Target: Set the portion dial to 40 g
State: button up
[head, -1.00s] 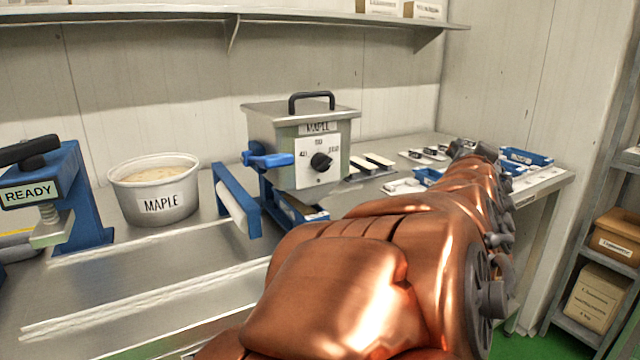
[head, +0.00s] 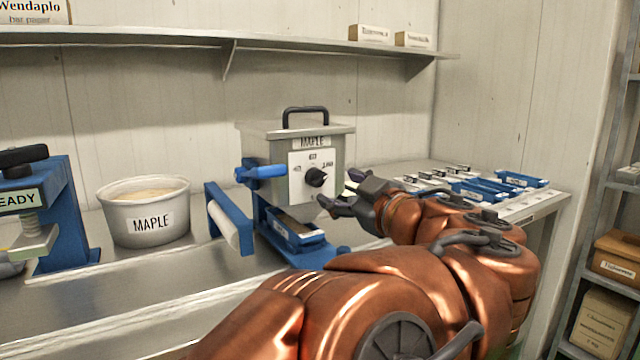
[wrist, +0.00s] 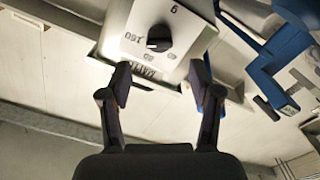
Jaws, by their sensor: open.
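The portion dial (head: 315,177) is a black knob on the white front plate (head: 300,189) of the grey MAPLE kettle (head: 268,150). Small labels sit left, above and right of it; the right one reads 160. The knob's pointer seems turned toward the right label, but is too small to be sure. My gripper (head: 338,190) is open and empty, just right of and in front of the dial. In the wrist view, upside down, the dial (wrist: 158,39) lies ahead of the spread fingers (wrist: 160,76), apart from them.
A blue lever (head: 262,173) sticks out at the kettle's left. A blue tray (head: 297,232) stands below the kettle. A blue frame with a white roller (head: 228,222) and a MAPLE tub (head: 145,208) are left. Blue trays (head: 480,192) lie on the right bench.

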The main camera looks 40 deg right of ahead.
aim_at(321, 179)
jog(key=shift+w+d+b, duration=0.2)
jog(key=shift+w+b, duration=0.45)
jog(key=shift+w, duration=1.25)
jog(key=shift+w+d+b, duration=0.15)
jog(key=shift+w+b, duration=0.5)
jog(key=shift+w, duration=1.25)
jog(key=c, duration=1.1)
